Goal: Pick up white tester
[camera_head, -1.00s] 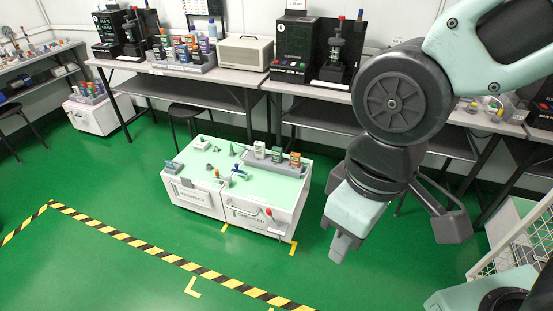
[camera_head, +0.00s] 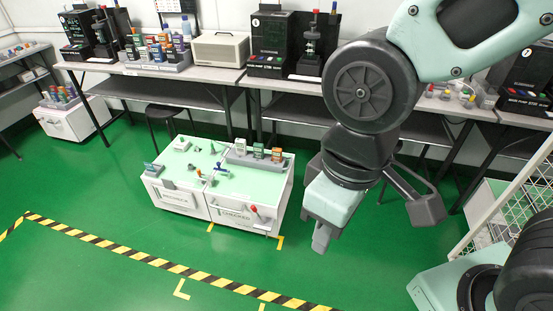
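A white tester (camera_head: 240,148) stands upright in a grey rack (camera_head: 254,162) at the back right of a low white cabinet with a pale green top (camera_head: 217,180). A green tester (camera_head: 258,151) and one with an orange top (camera_head: 277,154) stand to its right in the same rack. My gripper (camera_head: 322,238) hangs to the right of the cabinet and apart from it, pointing down. Its fingers are small and seen edge-on, so I cannot tell whether they are open.
Small loose parts and a blue item (camera_head: 221,168) lie on the cabinet top. A long grey bench (camera_head: 205,78) with machines stands behind. A white mesh cart (camera_head: 505,205) is at the right. Green floor in front is clear, with striped tape (camera_head: 130,256).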

